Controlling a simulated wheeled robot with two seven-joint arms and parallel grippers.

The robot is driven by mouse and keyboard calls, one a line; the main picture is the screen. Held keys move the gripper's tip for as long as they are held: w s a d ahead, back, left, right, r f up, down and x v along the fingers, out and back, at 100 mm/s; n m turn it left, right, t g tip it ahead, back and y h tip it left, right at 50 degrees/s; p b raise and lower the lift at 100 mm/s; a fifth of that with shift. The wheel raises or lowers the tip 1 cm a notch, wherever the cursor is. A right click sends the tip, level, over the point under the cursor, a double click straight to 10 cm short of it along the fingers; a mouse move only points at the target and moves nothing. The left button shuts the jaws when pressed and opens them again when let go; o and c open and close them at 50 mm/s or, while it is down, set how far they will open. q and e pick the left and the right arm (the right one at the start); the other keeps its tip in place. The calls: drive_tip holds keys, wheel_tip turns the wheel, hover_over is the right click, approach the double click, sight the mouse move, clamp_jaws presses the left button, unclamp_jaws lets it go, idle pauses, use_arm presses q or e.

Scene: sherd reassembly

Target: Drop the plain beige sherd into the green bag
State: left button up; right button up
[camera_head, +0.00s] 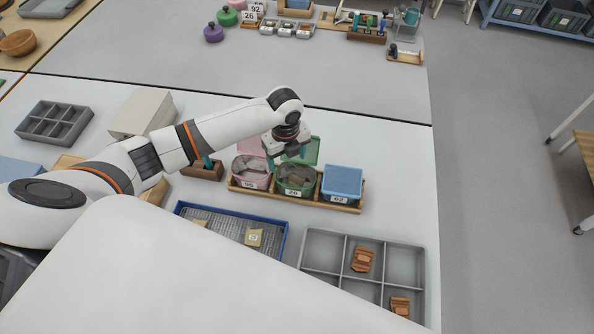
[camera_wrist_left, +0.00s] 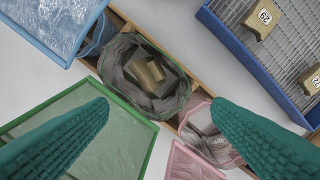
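The plain beige sherd (camera_wrist_left: 148,74) shows inside the mouth of the green bag (camera_wrist_left: 178,62) in the left wrist view, with no number visible on it. I cannot tell whether it rests on the bottom. In the head view the green bag (camera_head: 296,180) stands in the middle of a wooden rack, its green lid open behind it. My left gripper (camera_head: 287,148) is above the bag. Its teal fingers are wide apart in the left wrist view (camera_wrist_left: 160,108), with nothing between them. My right gripper is not in view.
A pink bag (camera_head: 250,171) and a blue-lidded container (camera_head: 342,183) flank the green bag. A blue-rimmed tray (camera_head: 284,232) in front holds numbered beige sherds (camera_head: 254,237). A grey divided tray (camera_head: 322,247) holds orange-brown sherds (camera_head: 362,259). The table right of the rack is clear.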

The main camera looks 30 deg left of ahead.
use_arm(q)
wheel_tip(320, 180, up, 12)
drive_tip(key=b, duration=0.1)
drive_tip(key=shift+b, duration=0.3)
idle(0.3)
